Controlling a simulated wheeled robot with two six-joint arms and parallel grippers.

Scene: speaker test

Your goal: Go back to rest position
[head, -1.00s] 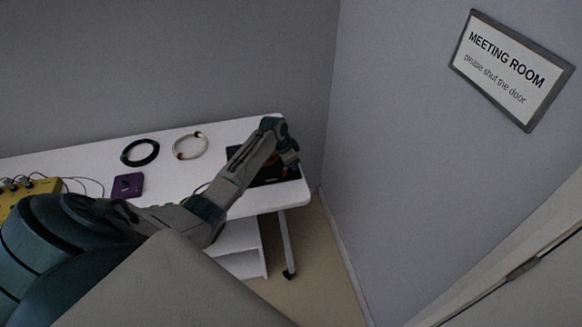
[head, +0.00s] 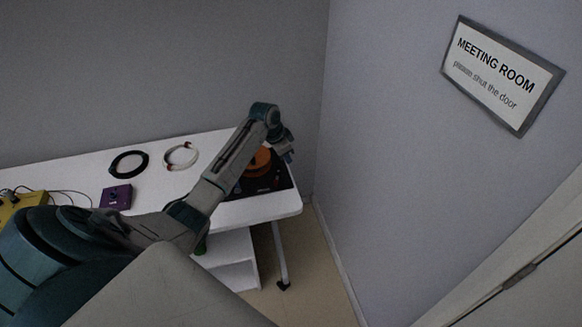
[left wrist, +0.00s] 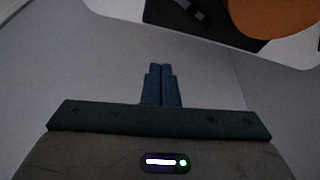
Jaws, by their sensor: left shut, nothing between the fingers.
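My left arm comes in from the left in the head view and reaches over the right end of the white table (head: 270,206). My left gripper (head: 289,157) is beyond the table's right end, close to the wall. In the left wrist view its fingers (left wrist: 160,72) are together with nothing between them. A black device with an orange round part (head: 262,162) lies on the table beside it, partly hidden by my arm. The orange part also shows at the top of the left wrist view (left wrist: 275,15). My right gripper is in neither view.
A black cable ring (head: 115,168), a pale cable ring (head: 194,160), a purple box (head: 116,197) and a yellow box with cables (head: 22,203) are on the table. Walls stand behind and to the right. A meeting room sign (head: 501,76) hangs on the right wall.

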